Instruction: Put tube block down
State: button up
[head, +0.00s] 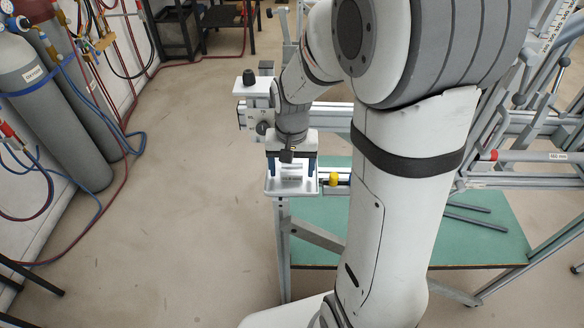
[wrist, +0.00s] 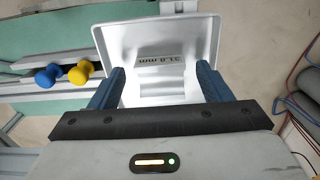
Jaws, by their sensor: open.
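In the head view the block (head: 291,179) shows small and pale in the tray (head: 291,193), partly under my wrist. My gripper (wrist: 160,72) is open, its two blue fingers reaching over the tray on either side of the block. A gap shows between each finger and the block. The gripper also shows in the head view (head: 291,168). The block's near side is partly hidden by the gripper body in the wrist view.
A yellow knob (head: 333,179) stands just right of the tray on the frame rail; a blue knob (wrist: 47,77) is beside it in the wrist view. A green shelf (head: 335,222) lies below. Gas cylinders (head: 50,110) stand at left, with open floor between.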

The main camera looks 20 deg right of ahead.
notch_tip(320, 180, up, 11)
jog(key=s+n+t, duration=0.2)
jog(key=s+n, duration=0.1)
jog(key=s, duration=1)
jog(key=shift+s+d+n+t, duration=0.2)
jog(key=shift+d+n+t, duration=0.1)
jog(key=shift+t, duration=0.1)
jog(key=shift+a+f, duration=0.1)
